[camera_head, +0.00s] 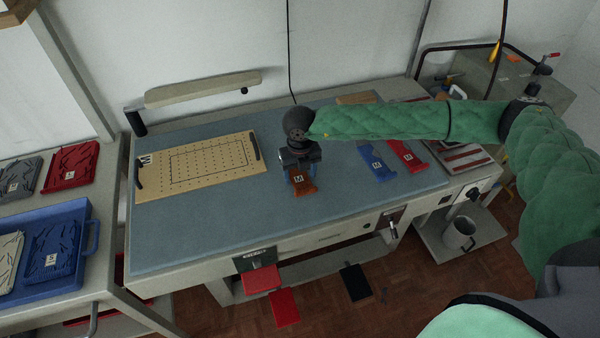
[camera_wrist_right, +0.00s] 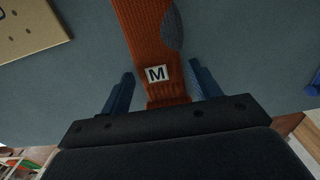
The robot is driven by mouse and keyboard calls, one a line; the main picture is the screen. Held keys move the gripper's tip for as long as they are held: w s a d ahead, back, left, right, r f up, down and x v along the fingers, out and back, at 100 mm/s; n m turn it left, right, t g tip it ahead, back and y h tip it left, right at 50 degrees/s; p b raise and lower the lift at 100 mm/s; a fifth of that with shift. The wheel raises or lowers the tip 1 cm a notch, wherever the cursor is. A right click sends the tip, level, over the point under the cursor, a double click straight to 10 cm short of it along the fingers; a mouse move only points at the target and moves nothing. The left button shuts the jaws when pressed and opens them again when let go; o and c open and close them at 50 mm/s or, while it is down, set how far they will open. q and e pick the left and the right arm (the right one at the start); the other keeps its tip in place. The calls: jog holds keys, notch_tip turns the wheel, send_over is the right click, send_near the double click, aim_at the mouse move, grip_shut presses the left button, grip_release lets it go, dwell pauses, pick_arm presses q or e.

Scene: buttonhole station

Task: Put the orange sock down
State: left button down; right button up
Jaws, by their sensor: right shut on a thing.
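The orange sock (camera_head: 304,189) is at the middle of the blue-grey work mat (camera_head: 230,222), with a white M label. In the right wrist view the ribbed orange sock (camera_wrist_right: 145,32) has a grey patch and runs out between the two blue fingers. My right gripper (camera_head: 300,175) points down over the mat and is shut on the sock's near end; it also shows in the right wrist view (camera_wrist_right: 162,88). Whether the sock touches the mat or hangs just above it is hard to tell. My left gripper is not in view.
A perforated board (camera_head: 200,185) lies left of the sock. A blue sock (camera_head: 377,164) and a red sock (camera_head: 405,155) lie to the right. The mat in front of the gripper is clear. A blue tray (camera_head: 75,282) stands on the left table.

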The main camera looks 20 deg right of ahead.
jog(key=o, duration=1)
jog(key=shift+r, duration=0.2)
